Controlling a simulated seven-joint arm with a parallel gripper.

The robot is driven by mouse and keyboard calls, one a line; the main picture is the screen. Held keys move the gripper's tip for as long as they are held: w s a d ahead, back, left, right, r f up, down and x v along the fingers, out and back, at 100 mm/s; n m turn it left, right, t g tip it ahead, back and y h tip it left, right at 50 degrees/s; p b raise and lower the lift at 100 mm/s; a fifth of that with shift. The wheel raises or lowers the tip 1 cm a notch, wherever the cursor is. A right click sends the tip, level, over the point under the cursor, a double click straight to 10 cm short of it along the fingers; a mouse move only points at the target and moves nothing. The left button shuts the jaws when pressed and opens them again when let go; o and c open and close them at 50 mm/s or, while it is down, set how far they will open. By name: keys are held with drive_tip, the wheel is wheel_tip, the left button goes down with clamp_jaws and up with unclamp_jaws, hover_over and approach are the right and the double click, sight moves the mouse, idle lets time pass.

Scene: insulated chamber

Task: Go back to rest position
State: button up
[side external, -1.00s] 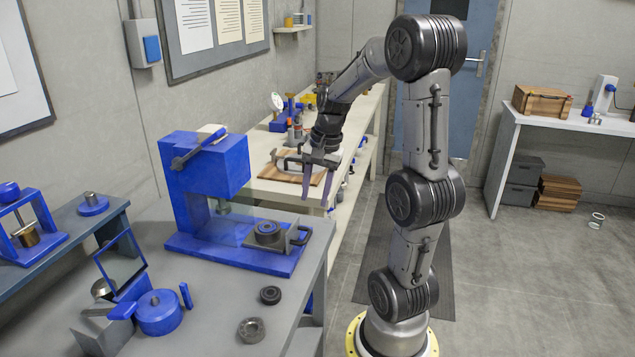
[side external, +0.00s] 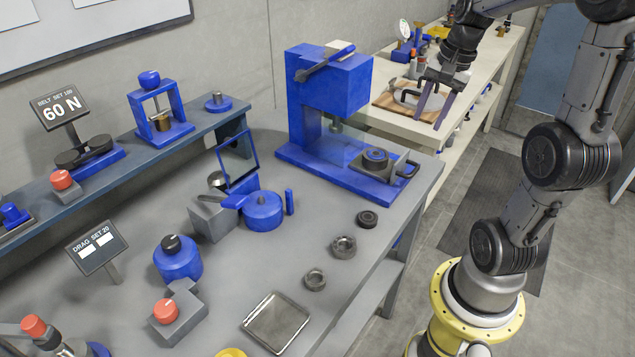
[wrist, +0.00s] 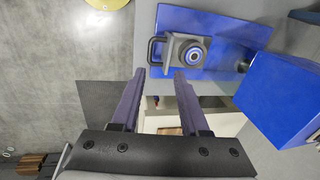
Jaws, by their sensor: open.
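My gripper (side external: 433,108) is open with nothing between its fingers. In the side external view it hangs, fingers downward, over the edge of the cream bench at the back, to the right of the blue press (side external: 325,95). In the wrist view my gripper (wrist: 158,80) shows two purple-grey fingers spread apart. The press base (wrist: 222,20) and a grey block with a round part and a black handle (wrist: 186,50) lie beyond the fingertips there. The fingers appear clear of the press.
The grey bench (side external: 225,265) holds a metal tray (side external: 277,322), several ring parts and blue fixtures. A wooden board (side external: 400,112) lies on the cream bench (side external: 490,60). A dark mat (side external: 490,215) covers open floor beside my base.

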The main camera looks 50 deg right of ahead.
drive_tip(key=a+r+n+t, duration=0.1)
drive_tip(key=a+r+n, duration=0.15)
drive_tip(key=a, duration=0.45)
drive_tip(key=a+r+n+t, duration=0.1)
drive_tip(key=a+r+n, duration=0.1)
drive_tip(key=a+n, duration=0.35)
drive_tip(key=s+a+f+n+t, duration=0.1)
drive_tip(key=s+a+f+n, duration=0.2)
drive_tip(key=s+a+n, duration=0.3)
drive_tip(key=a+n, duration=0.2)
drive_tip(key=n, duration=0.1)
drive_tip(key=shift+a, duration=0.4)
drive_tip(key=shift+s, duration=0.1)
idle(0.5)
